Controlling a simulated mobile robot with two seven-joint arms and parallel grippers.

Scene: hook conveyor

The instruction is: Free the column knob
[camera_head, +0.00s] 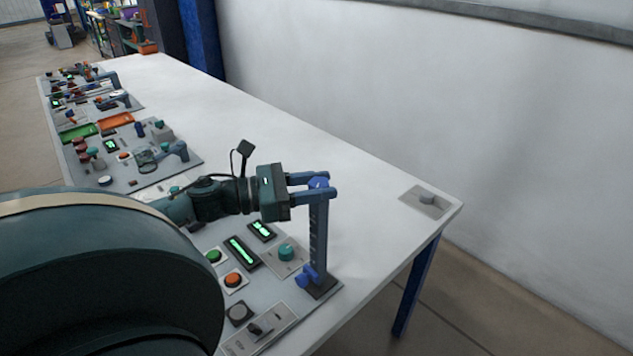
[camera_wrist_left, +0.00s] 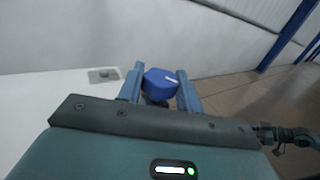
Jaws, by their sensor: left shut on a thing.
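A dark upright column (camera_head: 318,235) stands on a small dark base near the front right of the control panel. A blue knob (camera_head: 318,183) sits at its top, and it also shows in the left wrist view (camera_wrist_left: 160,82). Another blue knob (camera_head: 306,276) sits low on the column, near its base. My left gripper (camera_head: 322,186) is at the top of the column, its two blue fingers on either side of the upper knob and shut on it. In the left wrist view the fingers (camera_wrist_left: 160,90) flank this knob.
The panel beside the column carries a teal dial (camera_head: 286,252), green displays (camera_head: 242,252), a green button (camera_head: 213,256) and an orange button (camera_head: 233,280). A grey plate (camera_head: 427,200) lies at the table's right corner. The white table (camera_head: 230,110) is clear behind the arm.

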